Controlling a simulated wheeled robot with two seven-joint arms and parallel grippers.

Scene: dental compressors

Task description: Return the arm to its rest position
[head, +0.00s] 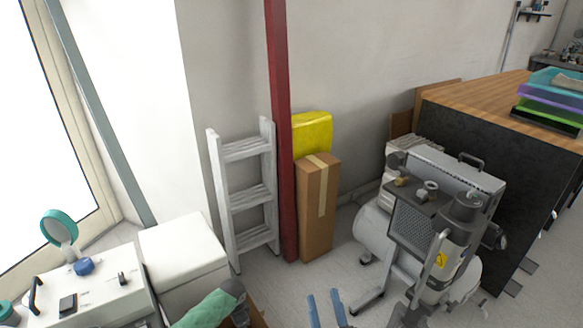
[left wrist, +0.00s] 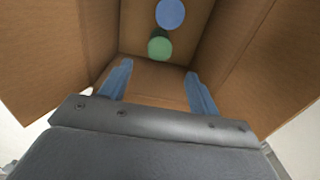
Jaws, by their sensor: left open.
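My left gripper (left wrist: 158,70) shows in the left wrist view with its two blue fingers spread apart and nothing between them. It is over an open cardboard box (left wrist: 95,35). Inside the box, beyond the fingertips, are a blue round piece (left wrist: 170,14) and a green round piece (left wrist: 159,48). My right gripper (head: 326,300) shows at the bottom edge of the head view. Its two blue fingers are apart, with only floor visible between them. The rest of the right arm is out of the picture.
A grey compressor (head: 430,225) stands on the floor at right, beside a wood-topped counter (head: 500,95). A red post (head: 280,130), a white ladder (head: 245,195) and a tall carton (head: 318,205) stand by the wall. A white machine (head: 100,295) is at lower left.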

